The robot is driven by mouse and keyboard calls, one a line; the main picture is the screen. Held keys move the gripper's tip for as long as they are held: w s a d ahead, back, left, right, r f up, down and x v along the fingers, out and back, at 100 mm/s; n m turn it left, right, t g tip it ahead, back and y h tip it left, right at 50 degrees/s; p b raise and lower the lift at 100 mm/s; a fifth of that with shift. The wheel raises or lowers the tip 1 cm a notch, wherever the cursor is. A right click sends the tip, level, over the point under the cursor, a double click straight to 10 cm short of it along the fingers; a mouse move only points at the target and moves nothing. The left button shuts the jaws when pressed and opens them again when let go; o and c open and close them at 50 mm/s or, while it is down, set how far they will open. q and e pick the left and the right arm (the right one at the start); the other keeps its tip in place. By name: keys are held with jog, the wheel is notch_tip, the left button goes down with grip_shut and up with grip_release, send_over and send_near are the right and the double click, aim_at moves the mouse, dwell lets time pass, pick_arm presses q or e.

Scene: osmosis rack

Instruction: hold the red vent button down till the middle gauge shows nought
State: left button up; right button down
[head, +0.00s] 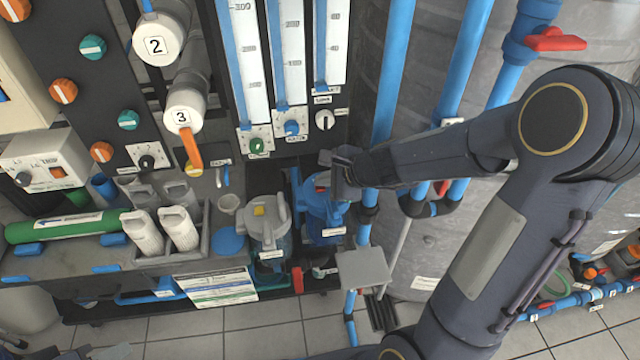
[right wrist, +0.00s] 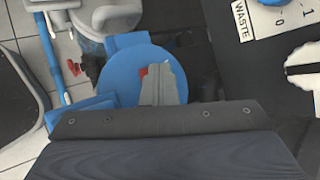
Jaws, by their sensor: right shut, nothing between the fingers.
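The red vent button (head: 321,186) is on top of a blue-capped filter housing (head: 325,212), partly hidden by my right gripper (head: 338,176). In the right wrist view a bit of red (right wrist: 143,72) shows beside the fingertips of my right gripper (right wrist: 165,72) over the round blue cap (right wrist: 120,75). The right gripper is shut and empty, its tips at the button; whether they press it down I cannot tell. The middle gauge (head: 290,50) is an upright white scale with a blue column along its left edge; its lower end is visible, its top is cut off.
A grey housing (head: 268,222) with a yellow button stands just left of the blue one. Blue pipes (head: 393,80) and a large grey tank (head: 425,245) lie to the right. White pipes marked 2 and 3 (head: 183,118) jut out at upper left. A small grey plate (head: 364,268) is below.

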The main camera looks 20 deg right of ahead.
aim_at(324, 188)
jog(key=shift+r+p, duration=0.65)
jog(key=shift+r, duration=0.2)
jog(key=shift+r, duration=0.1)
notch_tip(324, 188, up, 5)
jog(key=p, duration=0.5)
